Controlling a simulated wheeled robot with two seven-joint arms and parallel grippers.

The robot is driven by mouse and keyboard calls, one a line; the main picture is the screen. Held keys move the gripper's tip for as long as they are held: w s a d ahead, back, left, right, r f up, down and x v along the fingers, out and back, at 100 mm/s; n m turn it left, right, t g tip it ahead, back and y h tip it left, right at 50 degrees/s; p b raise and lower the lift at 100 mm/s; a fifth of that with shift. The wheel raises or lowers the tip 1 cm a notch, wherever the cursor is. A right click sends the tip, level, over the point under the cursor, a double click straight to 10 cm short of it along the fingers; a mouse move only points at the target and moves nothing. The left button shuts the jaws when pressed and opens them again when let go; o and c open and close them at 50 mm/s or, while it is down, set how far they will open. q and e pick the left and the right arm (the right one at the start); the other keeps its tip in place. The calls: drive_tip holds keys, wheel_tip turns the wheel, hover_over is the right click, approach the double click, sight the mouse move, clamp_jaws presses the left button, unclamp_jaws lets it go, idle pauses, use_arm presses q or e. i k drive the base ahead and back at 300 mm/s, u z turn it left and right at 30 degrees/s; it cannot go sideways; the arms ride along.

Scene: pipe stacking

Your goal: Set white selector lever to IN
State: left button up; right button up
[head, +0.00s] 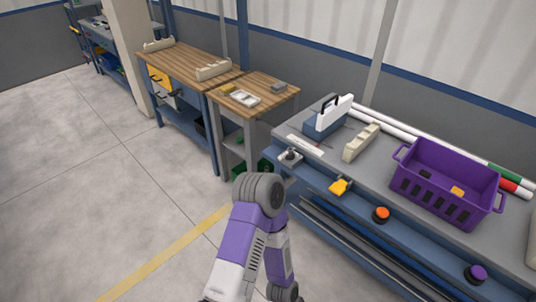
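One of my arms, purple and white with a grey joint, rises from the bottom middle and bends back down in front of the bench's left end. Its lower end is cut off by the bottom edge. Neither gripper shows, and nothing of mine visibly touches the lever.
Along the bench front are a yellow control (341,187), an orange knob (381,214) and a purple knob (475,272). On top stand a blue and white box (327,119), a beige rack (361,142) and a purple crate (446,184). Wooden-topped benches (188,60) stand behind left; floor is clear left.

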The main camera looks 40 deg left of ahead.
sight(290, 150)
drive_tip(key=u, duration=0.15)
drive_tip(key=i, duration=0.5)
drive_tip(key=u, duration=0.8)
